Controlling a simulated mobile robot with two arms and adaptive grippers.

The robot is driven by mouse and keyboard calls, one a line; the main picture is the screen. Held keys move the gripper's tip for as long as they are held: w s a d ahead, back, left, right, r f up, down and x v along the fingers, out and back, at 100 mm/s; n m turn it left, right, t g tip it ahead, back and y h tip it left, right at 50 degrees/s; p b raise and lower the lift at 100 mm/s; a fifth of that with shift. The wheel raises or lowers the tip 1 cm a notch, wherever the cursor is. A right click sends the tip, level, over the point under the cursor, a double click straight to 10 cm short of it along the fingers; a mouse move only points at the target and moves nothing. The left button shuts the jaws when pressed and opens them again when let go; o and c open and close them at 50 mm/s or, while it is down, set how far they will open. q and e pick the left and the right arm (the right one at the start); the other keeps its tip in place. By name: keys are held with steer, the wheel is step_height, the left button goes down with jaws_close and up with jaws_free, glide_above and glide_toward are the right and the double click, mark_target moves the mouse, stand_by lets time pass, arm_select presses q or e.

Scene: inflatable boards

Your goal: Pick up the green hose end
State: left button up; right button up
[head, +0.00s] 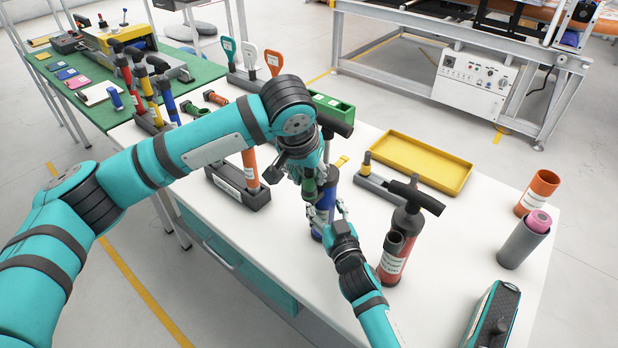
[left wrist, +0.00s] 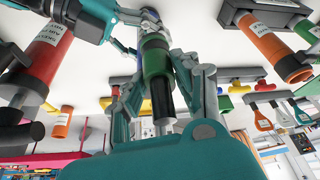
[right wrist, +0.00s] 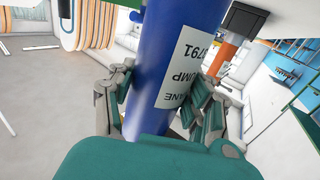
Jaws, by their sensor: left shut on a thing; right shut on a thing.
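The green hose end (head: 309,188) is a short green cylinder above the blue pump; in the left wrist view it shows as a green sleeve (left wrist: 156,60) with a black part below it in the picture. My left gripper (head: 305,178) has a finger on each side of it and is shut on it. The blue pump (head: 322,216) stands on the white table. It fills the middle of the right wrist view as a blue cylinder (right wrist: 165,65) with a white label. My right gripper (head: 335,217) is shut around its body. The left arm hides part of the pump's top.
A red pump (head: 401,235) with a black handle stands close to the right arm. A yellow tray (head: 450,185) lies behind it. An orange cup (head: 537,190), a grey cylinder (head: 518,247) and a teal case (head: 492,316) stand at the right. More pumps stand at the left.

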arm_select(q)
step_height(320, 180, up, 10)
steer(key=shift+r, duration=0.1)
stand_by(0.4)
arm_select(e)
steer(key=o, duration=1.6)
steer(key=shift+c, duration=0.2)
